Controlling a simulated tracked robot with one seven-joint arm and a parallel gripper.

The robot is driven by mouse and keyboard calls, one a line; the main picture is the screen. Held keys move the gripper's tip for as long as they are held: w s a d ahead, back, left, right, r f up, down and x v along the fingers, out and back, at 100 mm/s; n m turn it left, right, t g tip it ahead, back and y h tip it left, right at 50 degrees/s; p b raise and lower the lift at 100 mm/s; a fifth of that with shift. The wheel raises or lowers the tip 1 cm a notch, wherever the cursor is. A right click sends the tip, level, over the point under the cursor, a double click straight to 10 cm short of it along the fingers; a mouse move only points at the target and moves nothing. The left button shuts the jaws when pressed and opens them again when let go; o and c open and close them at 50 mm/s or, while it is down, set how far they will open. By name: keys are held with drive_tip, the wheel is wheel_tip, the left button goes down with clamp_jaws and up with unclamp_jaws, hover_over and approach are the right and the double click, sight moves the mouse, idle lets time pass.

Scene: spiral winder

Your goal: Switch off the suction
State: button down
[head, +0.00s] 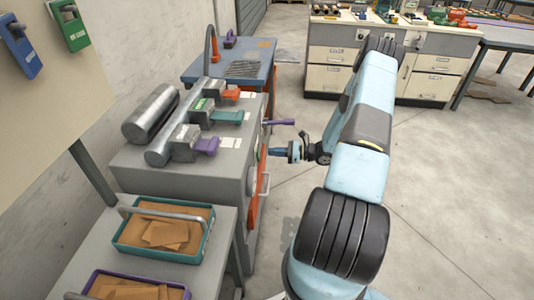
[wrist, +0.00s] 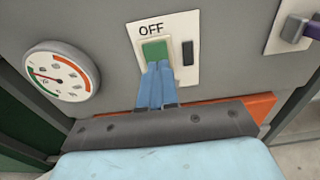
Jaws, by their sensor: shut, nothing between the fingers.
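A white plate marked OFF (wrist: 177,29) is on the front of the grey cabinet in the wrist view. It carries a green square button (wrist: 155,49) and a narrow black piece (wrist: 188,53) to its right. My gripper (wrist: 160,68) is shut and empty, with its blue fingertips at the lower edge of the green button. I cannot tell whether they touch it. In the head view my gripper (head: 272,152) points left at the cabinet front, and the OFF plate cannot be made out there. No label visible here names the suction.
A round gauge (wrist: 61,76) is left of the plate, and a purple handle (wrist: 300,28) is to the right. Orange, teal and purple levers (head: 207,144) stand on the cabinet top (head: 140,168). A teal tray (head: 130,240) is in front. Open floor is right.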

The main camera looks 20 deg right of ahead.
drive_tip(key=v, duration=1)
drive_tip(key=shift+d, duration=0.2)
drive_tip(key=s+a+r+n+g+h, duration=0.25)
drive_tip(key=a+r+n, duration=0.2)
drive_tip(key=r, duration=0.55)
drive_tip(key=s+a+r+n+g+h, duration=0.15)
drive_tip(key=a+r+n+g, duration=0.3)
drive_tip(key=r, duration=0.45)
drive_tip(key=s+a+r+n+g+h, duration=0.15)
drive_tip(key=a+r+n, duration=0.35)
drive_tip(key=r, duration=0.5)
drive_tip(key=s+a+r+n+t+h, duration=0.2)
drive_tip(key=s+a+r+n+h, duration=0.2)
drive_tip(key=s+r, duration=0.5)
drive_tip(key=s+a+r+n+t+h, duration=0.3)
drive_tip(key=s+a+r+n+h, duration=0.2)
drive_tip(key=s+r, duration=0.5)
drive_tip(key=shift+s+n, duration=0.5)
drive_tip(key=shift+s, duration=0.5)
